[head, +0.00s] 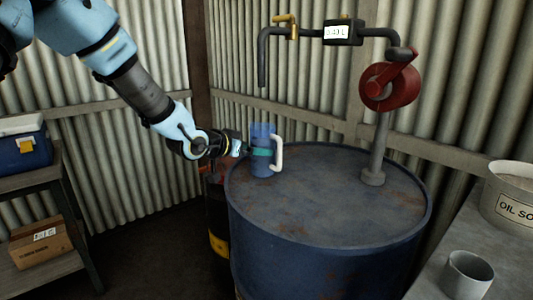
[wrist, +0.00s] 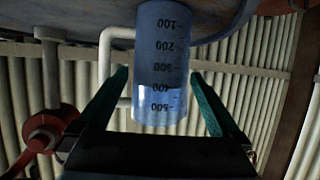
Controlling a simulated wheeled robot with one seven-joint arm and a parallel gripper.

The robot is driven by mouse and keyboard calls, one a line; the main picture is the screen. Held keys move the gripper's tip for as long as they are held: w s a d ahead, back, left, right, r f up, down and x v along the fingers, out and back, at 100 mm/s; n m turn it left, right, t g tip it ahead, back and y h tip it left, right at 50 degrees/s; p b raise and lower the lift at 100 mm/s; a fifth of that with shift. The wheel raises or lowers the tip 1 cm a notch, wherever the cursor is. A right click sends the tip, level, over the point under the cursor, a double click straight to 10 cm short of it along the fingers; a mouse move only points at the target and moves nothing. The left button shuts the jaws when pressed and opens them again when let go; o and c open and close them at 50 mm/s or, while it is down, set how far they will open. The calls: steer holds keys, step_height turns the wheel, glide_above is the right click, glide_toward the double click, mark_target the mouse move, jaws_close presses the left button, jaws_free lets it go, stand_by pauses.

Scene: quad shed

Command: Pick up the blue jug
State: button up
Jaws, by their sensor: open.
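The blue jug (head: 261,168) is a translucent measuring jug with a white handle on its right side. It stands upright on the far left part of the blue drum's top (head: 320,215). My gripper (head: 262,152) reaches in from the left, and one teal finger crosses the front of the jug. In the wrist view the jug (wrist: 160,45) appears upside down, with its scale marks facing the camera. There the open fingers of my gripper (wrist: 160,76) lie on either side of the jug with visible gaps. The handle is on the left, close to the left finger.
A pump pipe with a red hand wheel (head: 390,86) rises from the drum's right side, and its spout (head: 262,75) hangs above the jug. A grey cup (head: 467,275) and an oil tin (head: 512,195) stand on the right bench. Corrugated walls are close behind.

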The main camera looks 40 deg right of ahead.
mark_target(262, 147)
steer(key=p+x, duration=0.1)
steer(key=x, duration=0.3)
steer(key=shift+d, duration=0.3)
steer(key=shift+r, duration=0.15)
jaws_close()
stand_by(0.4)
